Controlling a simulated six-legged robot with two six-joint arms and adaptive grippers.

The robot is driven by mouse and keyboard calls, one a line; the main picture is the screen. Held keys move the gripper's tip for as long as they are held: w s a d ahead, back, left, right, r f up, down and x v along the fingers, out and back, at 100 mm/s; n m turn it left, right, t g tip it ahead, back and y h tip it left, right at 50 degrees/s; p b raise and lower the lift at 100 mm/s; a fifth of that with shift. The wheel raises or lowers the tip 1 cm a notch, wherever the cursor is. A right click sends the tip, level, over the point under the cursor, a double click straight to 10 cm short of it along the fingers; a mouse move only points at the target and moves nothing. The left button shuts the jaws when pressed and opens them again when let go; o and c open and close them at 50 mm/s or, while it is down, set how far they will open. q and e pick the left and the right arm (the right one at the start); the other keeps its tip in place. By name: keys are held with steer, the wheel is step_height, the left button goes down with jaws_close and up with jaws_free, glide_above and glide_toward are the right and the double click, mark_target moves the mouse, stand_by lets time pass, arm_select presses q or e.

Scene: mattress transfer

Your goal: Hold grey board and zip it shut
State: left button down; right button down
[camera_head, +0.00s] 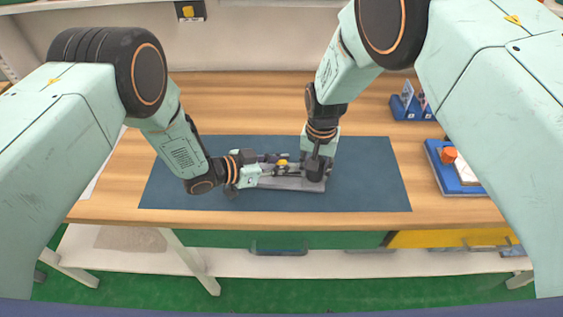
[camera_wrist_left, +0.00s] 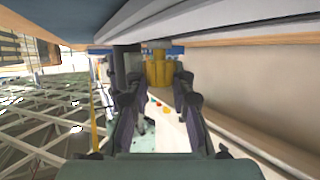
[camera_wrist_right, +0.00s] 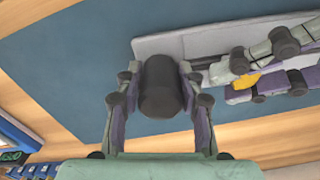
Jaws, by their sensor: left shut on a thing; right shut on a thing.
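A flat grey board (camera_head: 290,184) lies on a dark blue mat on the table; its near edge shows in the head view and its pale end in the right wrist view (camera_wrist_right: 155,46). My left gripper (camera_head: 280,164) reaches in from the left, low over the board, with its fingers around a yellow piece (camera_wrist_right: 245,82). That piece also shows between the fingertips in the left wrist view (camera_wrist_left: 160,68). My right gripper (camera_head: 315,172) points down at the board's right end. Its fingers close on a dark cylinder (camera_wrist_right: 160,86). The zip itself cannot be made out.
The blue mat (camera_head: 370,175) is clear to the right of the board. A blue tray (camera_head: 433,158) with an orange item stands at the table's right, and a blue holder (camera_head: 402,112) with cards is behind it. The table's front edge is close to the mat.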

stand_by(0.4)
arm_select(q)
steer(key=a, duration=0.7)
steer(key=w+a, duration=0.1)
steer(key=a, duration=0.3)
steer(key=shift+w, duration=0.1)
steer(key=shift+a, duration=0.2)
arm_select(e)
steer(key=shift+d, duration=0.1)
arm_select(q)
steer(key=c, duration=1.2)
jaws_free()
steer(key=shift+o, duration=0.4)
